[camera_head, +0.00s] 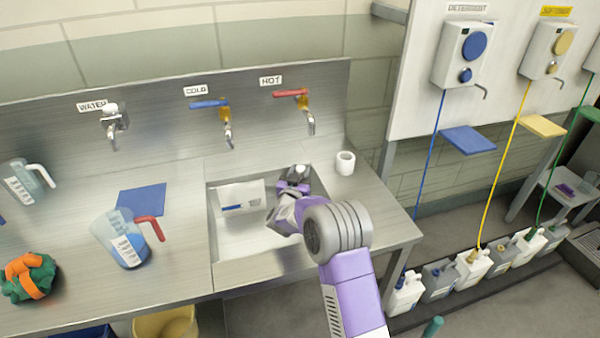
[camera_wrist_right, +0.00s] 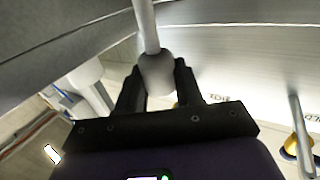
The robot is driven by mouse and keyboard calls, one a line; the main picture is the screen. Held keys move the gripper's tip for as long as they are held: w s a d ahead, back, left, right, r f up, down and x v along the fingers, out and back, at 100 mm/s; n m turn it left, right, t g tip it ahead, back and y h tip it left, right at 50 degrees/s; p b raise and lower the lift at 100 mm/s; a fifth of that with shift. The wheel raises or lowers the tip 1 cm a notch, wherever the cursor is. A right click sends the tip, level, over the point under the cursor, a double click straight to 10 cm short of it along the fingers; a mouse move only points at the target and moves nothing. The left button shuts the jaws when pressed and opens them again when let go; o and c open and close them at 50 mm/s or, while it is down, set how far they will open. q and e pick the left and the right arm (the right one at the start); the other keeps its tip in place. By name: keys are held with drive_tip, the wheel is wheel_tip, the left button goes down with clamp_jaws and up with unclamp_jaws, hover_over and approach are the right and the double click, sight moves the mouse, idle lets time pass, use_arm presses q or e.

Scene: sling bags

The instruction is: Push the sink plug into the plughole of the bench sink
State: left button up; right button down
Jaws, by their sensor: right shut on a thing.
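The bench sink (camera_head: 226,245) is a steel basin set in the worktop. My right gripper (camera_head: 297,177) is at the sink's right side, with its arm reaching across the front right edge. In the right wrist view my gripper (camera_wrist_right: 158,85) is shut on a pale grey round knob (camera_wrist_right: 157,72), with a grey rod running up from it. This looks like the sink plug's handle, but I cannot see a plug disc. I cannot make out the plughole, and my arm covers part of the basin. My left gripper is not in view.
A white panel with a blue mark (camera_head: 242,195) shows inside the sink. A white cup (camera_head: 345,162) stands right of it. The cold tap (camera_head: 226,125) and hot tap (camera_head: 307,115) are behind. A jug with a red handle (camera_head: 122,238) stands to the left.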

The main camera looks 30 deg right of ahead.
drive_tip(key=shift+f, duration=0.25)
drive_tip(key=c, duration=0.7)
unclamp_jaws()
drive_tip(key=shift+o, duration=0.2)
drive_tip(key=shift+r, duration=0.1)
wheel_tip(320, 180, up, 10)
drive_tip(key=p, duration=0.3)
drive_tip(key=shift+p, duration=0.3)
